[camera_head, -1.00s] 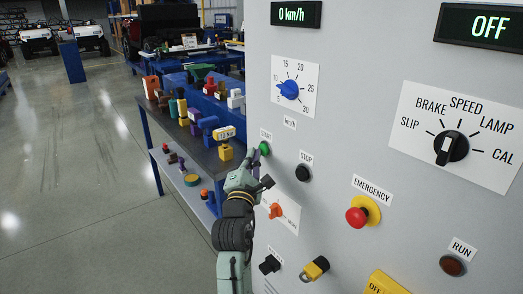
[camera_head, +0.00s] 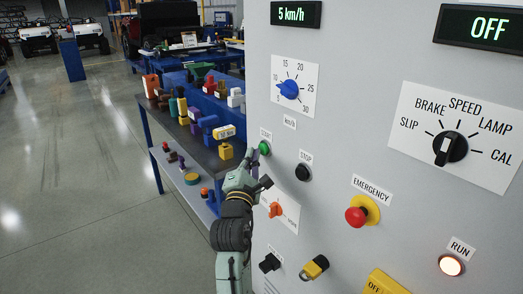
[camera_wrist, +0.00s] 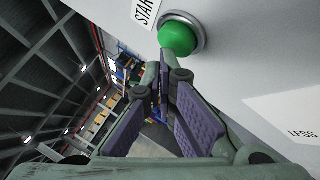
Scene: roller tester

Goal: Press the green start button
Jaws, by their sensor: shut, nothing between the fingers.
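The green start button (camera_head: 264,148) sits on the left side of the grey panel (camera_head: 350,100), under a small label. In the wrist view the green button (camera_wrist: 178,38) shows large in its metal ring beside the "START" label (camera_wrist: 146,10). My gripper (camera_wrist: 165,70) is shut and empty, with its fingertips just below the button in that picture; I cannot tell whether they touch it. In the head view my gripper (camera_head: 256,168) is beside the panel, just below the button. The RUN lamp (camera_head: 451,265) is lit, and the speed display (camera_head: 296,14) reads 5 km/h.
The black stop button (camera_head: 303,172), red emergency button (camera_head: 356,217), blue speed dial (camera_head: 289,89) and orange switch (camera_head: 275,210) are on the same panel. A workbench (camera_head: 205,155) with several coloured objects stands left of it. The floor further left is clear.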

